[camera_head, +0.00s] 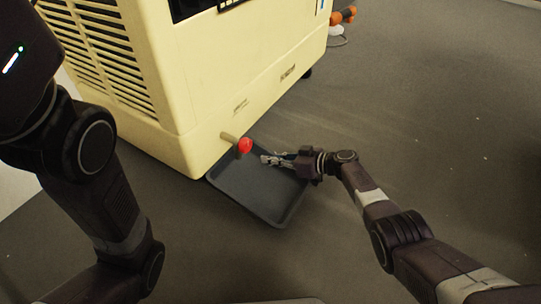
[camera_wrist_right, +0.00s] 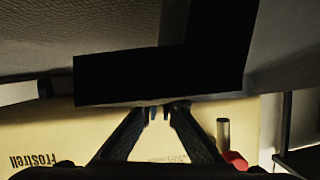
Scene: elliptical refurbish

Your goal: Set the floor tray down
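The floor tray (camera_head: 245,190) is a shallow dark grey tray with a raised rim. It is low at the foot of the cream machine, under the red-tipped spout; whether it touches the floor is unclear. My right gripper (camera_head: 268,159) is at the tray's far right rim. In the right wrist view, the fingers (camera_wrist_right: 165,110) come nearly together at the edge of the dark tray (camera_wrist_right: 130,78), and appear shut on its rim. My left arm shows at the left of the head view, but its gripper is out of view.
The cream machine (camera_head: 225,70) has a louvred side and a short spout with a red end (camera_head: 244,146) over the tray. An orange object (camera_head: 343,15) lies beyond the machine. The grey floor (camera_head: 440,120) to the right is clear.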

